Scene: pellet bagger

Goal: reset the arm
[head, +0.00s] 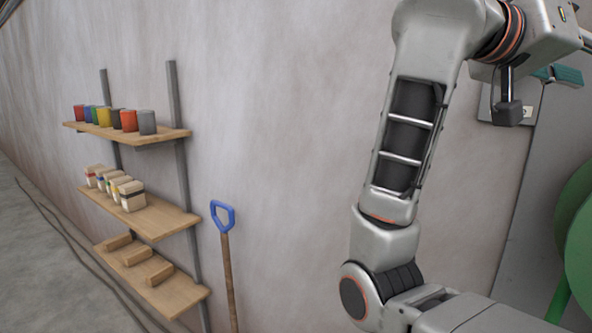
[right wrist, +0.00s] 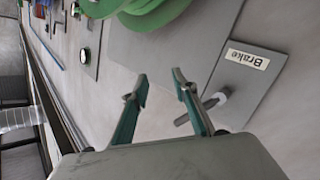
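My right arm rises across the right half of the head view, bent at the elbow, with its wrist at the top right. My right gripper (right wrist: 158,88) shows in the right wrist view with its two teal fingers apart and nothing between them. In the head view only a teal part of it (head: 566,75) shows near the right edge. A grey plate labelled "Brake" (right wrist: 240,85) is beside the right finger in the wrist view. Its grey lever (right wrist: 218,98) is partly hidden by that finger; I cannot tell whether they touch. My left gripper is not in view.
A green wheel (head: 578,235) stands at the right edge. Wall shelves (head: 150,216) at the left hold coloured cups, small packets and blocks. A blue-handled shovel (head: 223,215) leans on the wall. The wall between shovel and arm is clear.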

